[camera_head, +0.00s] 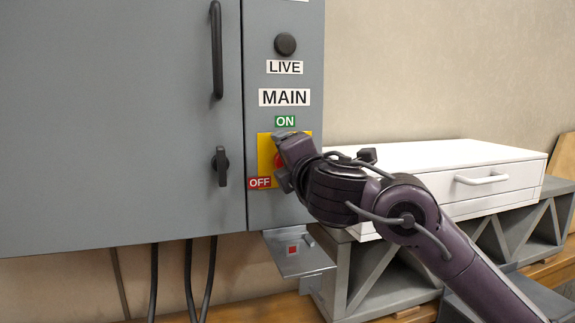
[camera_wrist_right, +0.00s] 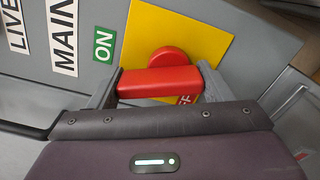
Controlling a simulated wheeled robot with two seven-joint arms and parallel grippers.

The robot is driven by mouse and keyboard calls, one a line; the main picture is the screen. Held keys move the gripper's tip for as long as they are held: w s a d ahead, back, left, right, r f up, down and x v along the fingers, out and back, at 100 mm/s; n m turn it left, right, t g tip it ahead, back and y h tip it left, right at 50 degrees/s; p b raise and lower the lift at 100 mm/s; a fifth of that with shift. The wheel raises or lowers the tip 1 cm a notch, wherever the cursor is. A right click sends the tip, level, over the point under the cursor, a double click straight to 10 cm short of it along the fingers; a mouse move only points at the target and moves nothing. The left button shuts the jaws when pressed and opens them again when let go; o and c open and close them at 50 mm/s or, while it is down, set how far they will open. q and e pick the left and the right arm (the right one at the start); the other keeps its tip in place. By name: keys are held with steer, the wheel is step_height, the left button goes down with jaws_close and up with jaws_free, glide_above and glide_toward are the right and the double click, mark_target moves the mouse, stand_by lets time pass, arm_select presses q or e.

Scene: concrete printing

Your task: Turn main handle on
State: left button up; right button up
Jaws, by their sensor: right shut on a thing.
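The red main handle (camera_wrist_right: 160,82) sits on a yellow plate (camera_wrist_right: 185,35) on the grey cabinet. In the right wrist view, its bar lies between the fingers of my right gripper (camera_wrist_right: 161,86), with the round red hub behind it. The gripper is shut on the bar. The green ON label (camera_wrist_right: 103,45) is left of the handle there; the OFF label is partly covered. In the head view, my right gripper (camera_head: 282,160) covers most of the handle. The ON label (camera_head: 285,121) is above and the OFF label (camera_head: 260,183) is at lower left. My left gripper is out of view.
The cabinet door (camera_head: 120,120) has a long dark handle (camera_head: 216,50) and a small latch (camera_head: 221,165). A black knob (camera_head: 285,44) is above the LIVE label. A small grey shelf (camera_head: 297,256) juts out below. A white drawer box (camera_head: 450,170) stands right, behind my right arm.

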steer(key=shift+w+d+m, duration=0.1)
steer(key=shift+d+m, duration=0.1)
steer(key=shift+m, duration=2.1)
steer(key=o, duration=1)
steer(key=shift+d, duration=0.1)
steer(key=shift+s, duration=0.35)
steer(key=v, duration=0.7)
steer(key=shift+d, duration=0.1)
